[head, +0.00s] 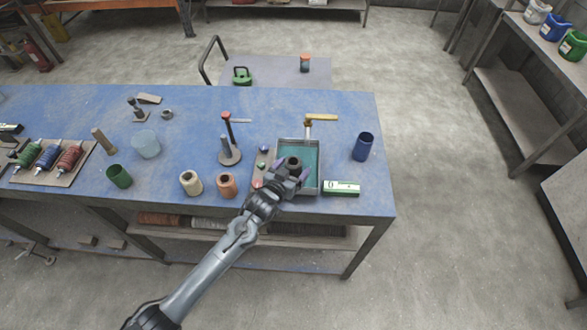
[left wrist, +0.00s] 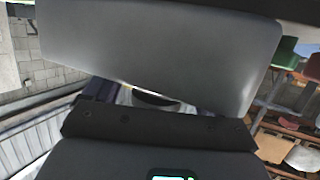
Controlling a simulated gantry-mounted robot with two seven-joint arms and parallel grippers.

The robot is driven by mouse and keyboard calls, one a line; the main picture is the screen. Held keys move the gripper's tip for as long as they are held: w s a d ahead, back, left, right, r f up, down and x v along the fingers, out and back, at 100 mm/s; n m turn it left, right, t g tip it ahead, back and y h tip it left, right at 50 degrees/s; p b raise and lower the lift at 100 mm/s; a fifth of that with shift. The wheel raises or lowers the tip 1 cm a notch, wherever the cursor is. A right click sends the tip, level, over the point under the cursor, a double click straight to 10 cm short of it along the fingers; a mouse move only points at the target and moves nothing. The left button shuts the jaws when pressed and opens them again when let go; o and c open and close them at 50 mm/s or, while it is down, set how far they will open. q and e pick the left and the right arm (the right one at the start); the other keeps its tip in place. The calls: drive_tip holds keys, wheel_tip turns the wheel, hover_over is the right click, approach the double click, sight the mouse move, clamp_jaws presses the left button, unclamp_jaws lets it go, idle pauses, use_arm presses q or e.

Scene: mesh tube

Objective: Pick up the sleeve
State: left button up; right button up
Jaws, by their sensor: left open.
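A short dark hollow tube (head: 293,161), which looks like the sleeve, is at the left side of a grey tray with a teal floor (head: 309,185). In the left wrist view my gripper housing fills most of the picture, and only a dark curved rim (left wrist: 155,98) shows through the gap. The lower part of the tube is hidden. My right gripper is not in view.
The blue bench (head: 200,110) is mostly clear behind.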

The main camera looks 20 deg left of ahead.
sight(296, 160)
use_arm(q)
drive_tip(key=shift+w+f, duration=0.2)
drive_tip(key=shift+w, duration=0.25)
drive_tip(key=shift+c, duration=0.5)
drive_tip(key=c, duration=1)
drive_tip(key=shift+r, duration=0.15)
drive_tip(key=shift+r, duration=0.45)
drive_tip(key=r, duration=0.1)
drive_tip(key=d+r, duration=0.1)
drive_tip(key=r, duration=0.1)
drive_tip(key=shift+s+r, duration=0.15)
drive_tip(key=shift+r, duration=0.1)
drive_tip(key=s+d+r, duration=0.4)
drive_tip(key=d+r, duration=0.2)
drive_tip(key=d, duration=0.3)
drive_tip(key=s+a+n+y, duration=0.1)
drive_tip(key=s+a+y, duration=0.1)
drive_tip(key=s+a, duration=1.05)
drive_tip(key=s+r+p, duration=0.1)
drive_tip(key=r+p, duration=0.2)
drive_tip(key=p, duration=0.3)
drive_tip(key=s+r+p, duration=0.1)
drive_tip(key=r+p, duration=0.3)
drive_tip(key=p, duration=0.3)
drive_tip(key=s+d+r+p, duration=0.1)
drive_tip(key=r+p, duration=0.3)
drive_tip(key=p, duration=0.3)
drive_tip(key=shift+s+r, duration=0.25)
drive_tip(key=shift+s, duration=0.1)
